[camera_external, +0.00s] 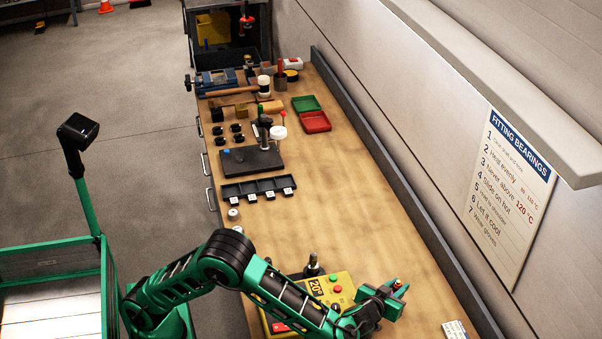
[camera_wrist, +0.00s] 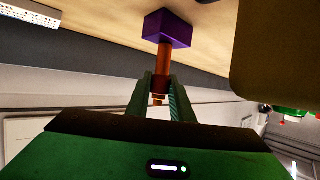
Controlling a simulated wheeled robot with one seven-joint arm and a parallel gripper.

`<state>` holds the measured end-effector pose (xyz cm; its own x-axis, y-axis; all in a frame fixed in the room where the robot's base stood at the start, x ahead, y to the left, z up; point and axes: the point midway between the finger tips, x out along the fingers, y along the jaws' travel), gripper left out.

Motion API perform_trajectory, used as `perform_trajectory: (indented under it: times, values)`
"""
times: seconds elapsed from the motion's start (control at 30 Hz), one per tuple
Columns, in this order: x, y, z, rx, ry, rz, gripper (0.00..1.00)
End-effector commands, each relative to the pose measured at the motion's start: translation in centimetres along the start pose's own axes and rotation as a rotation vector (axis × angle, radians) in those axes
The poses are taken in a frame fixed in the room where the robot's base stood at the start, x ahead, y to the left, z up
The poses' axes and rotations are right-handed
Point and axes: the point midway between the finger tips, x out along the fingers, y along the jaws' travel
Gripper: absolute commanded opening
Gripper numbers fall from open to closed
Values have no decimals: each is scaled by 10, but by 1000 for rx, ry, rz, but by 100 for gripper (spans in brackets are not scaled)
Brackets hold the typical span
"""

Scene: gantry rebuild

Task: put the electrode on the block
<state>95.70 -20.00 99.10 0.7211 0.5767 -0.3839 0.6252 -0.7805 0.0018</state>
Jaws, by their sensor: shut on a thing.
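My gripper (camera_wrist: 160,92) is shut on a copper-orange rod, the electrode (camera_wrist: 164,62), in the wrist view. A purple block (camera_wrist: 168,28) shows at the rod's far end. The rod's end meets it in the picture, but I cannot tell whether the block stands apart or is joined to the rod. In the external view my gripper (camera_external: 384,298) is low over the near right of the bench, and a small orange tip of the electrode (camera_external: 397,283) shows above it. The purple block is hidden there.
A yellow box with buttons (camera_external: 343,291) stands just left of my gripper. Farther along the wooden bench (camera_external: 345,200) are a black compartment tray (camera_external: 259,189), a dark plate (camera_external: 237,162), and green and red trays (camera_external: 315,122). The bench's middle right is clear beside the wall ledge.

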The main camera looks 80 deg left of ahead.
Motion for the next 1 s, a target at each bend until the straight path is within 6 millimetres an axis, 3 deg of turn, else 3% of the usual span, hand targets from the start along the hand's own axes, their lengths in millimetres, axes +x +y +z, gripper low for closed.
perform_trajectory:
  times: [0.2, 0.23, 0.3, 0.67, 0.77, 1.0]
  values:
    - [0, 0, 0, -1, 1, 0, 0]
    - [1, 0, 1, -1, 0, 0, 23]
    - [0, 0, 1, -1, 0, 0, 39]
    - [-1, 0, -1, -1, 0, 1, 39]
    - [-11, 1, -1, -1, 0, 3, 39]
    - [-56, 1, -1, -1, 0, 5, 39]
